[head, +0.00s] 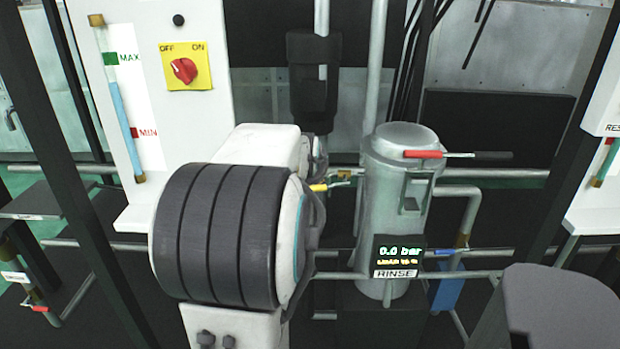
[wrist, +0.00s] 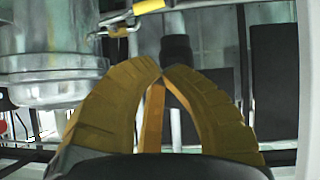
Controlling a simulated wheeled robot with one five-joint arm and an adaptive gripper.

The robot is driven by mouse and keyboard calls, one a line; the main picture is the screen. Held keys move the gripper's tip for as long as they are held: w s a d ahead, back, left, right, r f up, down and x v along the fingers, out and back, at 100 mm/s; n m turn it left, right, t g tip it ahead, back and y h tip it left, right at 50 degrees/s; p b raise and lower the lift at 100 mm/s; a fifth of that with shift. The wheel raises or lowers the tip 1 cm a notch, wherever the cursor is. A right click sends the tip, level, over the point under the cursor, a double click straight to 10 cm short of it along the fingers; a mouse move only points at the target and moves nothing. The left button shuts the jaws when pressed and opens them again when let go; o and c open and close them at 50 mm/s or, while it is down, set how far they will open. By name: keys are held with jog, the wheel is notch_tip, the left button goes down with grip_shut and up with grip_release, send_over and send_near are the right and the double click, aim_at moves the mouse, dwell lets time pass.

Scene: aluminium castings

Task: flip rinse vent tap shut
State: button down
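The rinse filter housing is a grey metal canister (head: 398,205) with a RINSE label (head: 396,273) and a display reading 0.0 bar. A yellow-handled tap (head: 320,187) sits on thin pipework left of it. A red lever (head: 422,154) lies roughly level across its upper part, and a blue lever (head: 445,252) is at the lower right. No label shows which is the vent tap. In the wrist view, the yellow handle (wrist: 148,6) is at the top edge, the canister (wrist: 50,45) at left. My gripper (wrist: 162,72) has its fingertips together, apart from the handle in the picture; the head view hides it.
A white panel with a red OFF/ON switch (head: 184,70) and a level gauge (head: 120,105) stands at left. A dark cylinder on a vertical pipe (head: 314,80) stands behind. Dark frame posts (head: 572,135) and horizontal pipes surround the canister.

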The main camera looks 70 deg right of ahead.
jog(key=p, duration=0.1)
send_over(315, 190)
jog(key=a, duration=0.1)
notch_tip(315, 190, down, 4)
jog(key=shift+d+f, duration=0.25)
jog(key=shift+f, duration=0.75)
jog(key=shift+d+f, duration=0.25)
jog(key=shift+f, duration=0.7)
jog(key=shift+s+f, duration=0.1)
jog(key=shift+f, duration=0.1)
